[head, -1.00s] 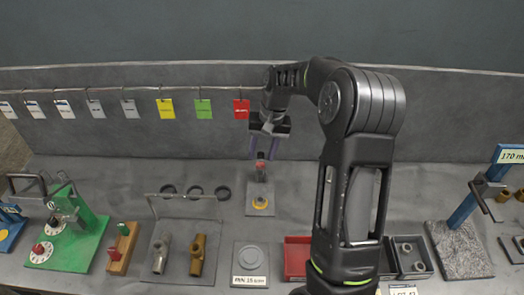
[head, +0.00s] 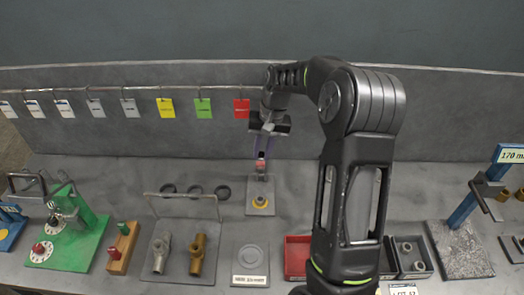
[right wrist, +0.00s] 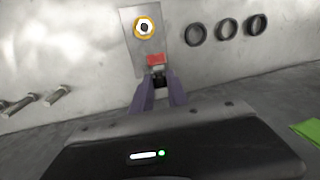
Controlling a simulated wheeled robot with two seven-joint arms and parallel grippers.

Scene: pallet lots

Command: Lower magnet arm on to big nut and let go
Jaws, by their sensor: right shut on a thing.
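My right gripper (head: 262,153) is shut on the red-topped grip (head: 261,163) of the magnet arm, at the back of a small grey plate (head: 252,206). In the right wrist view the red piece (right wrist: 156,60) sits at the tips of the purple fingers (right wrist: 158,82). A yellow-orange ring-shaped piece with a pale, dark-holed centre, apparently the big nut (head: 260,202), lies on the plate in front; it also shows in the wrist view (right wrist: 146,27). I cannot tell the arm's exact height above it. My left gripper is not in view.
Three dark rings (head: 195,190) lie left of the plate, behind a wire frame and two metal fittings (head: 197,255). A grey disc plate (head: 251,258) is in front. A red bin (head: 297,258) stands right of it. Coloured tags (head: 203,105) hang behind.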

